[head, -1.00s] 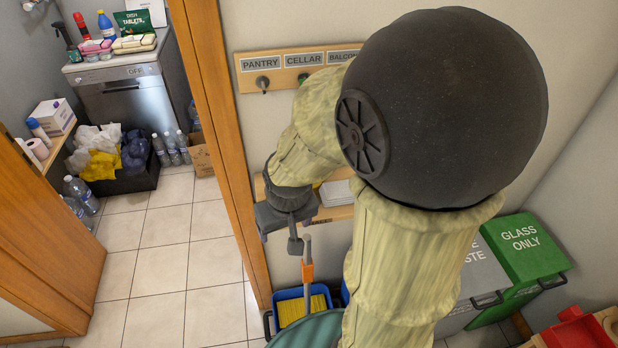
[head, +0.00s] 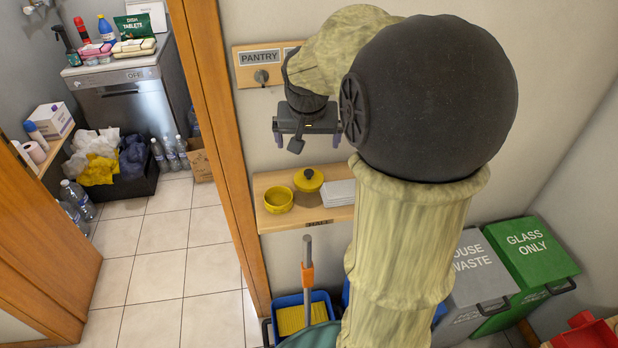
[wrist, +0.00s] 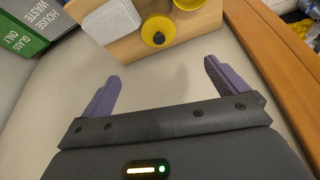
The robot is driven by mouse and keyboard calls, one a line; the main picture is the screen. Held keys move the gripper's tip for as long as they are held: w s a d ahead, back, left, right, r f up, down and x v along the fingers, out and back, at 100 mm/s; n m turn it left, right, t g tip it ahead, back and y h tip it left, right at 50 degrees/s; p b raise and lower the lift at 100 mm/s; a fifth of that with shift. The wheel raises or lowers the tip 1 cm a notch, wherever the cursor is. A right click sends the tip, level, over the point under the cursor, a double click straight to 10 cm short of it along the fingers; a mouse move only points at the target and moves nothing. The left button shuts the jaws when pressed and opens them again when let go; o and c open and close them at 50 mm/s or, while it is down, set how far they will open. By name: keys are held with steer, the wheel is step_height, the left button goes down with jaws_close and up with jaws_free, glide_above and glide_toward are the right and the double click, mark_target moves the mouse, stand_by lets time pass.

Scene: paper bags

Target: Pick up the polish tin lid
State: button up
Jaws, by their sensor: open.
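The polish tin lid (head: 309,185) is a round yellow disc with a black knob, lying on the small wooden wall shelf (head: 336,215). It also shows in the wrist view (wrist: 152,22), at the top. An open yellow tin (head: 279,198) stands beside it, to its left in the head view; in the wrist view it is cut by the top edge (wrist: 189,4). My gripper (head: 306,140) is open and empty, above the shelf in the head view. In the wrist view its two purple fingers (wrist: 160,74) stand wide apart, with the lid beyond them.
A stack of white paper or cloths (head: 342,192) lies right of the lid. The wall board with the PANTRY label (head: 260,57) is beside my wrist. A wooden door frame (head: 215,130) is left of the shelf. A blue mop bucket (head: 290,302) stands below.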

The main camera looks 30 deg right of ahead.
glide_toward(309, 174)
steer(key=x, duration=0.5)
steer(key=shift+w, duration=0.35)
steer(key=x, duration=0.5)
steer(key=shift+s+f+p, duration=0.25)
steer(key=shift+s+p, duration=0.1)
steer(key=c, duration=1.1)
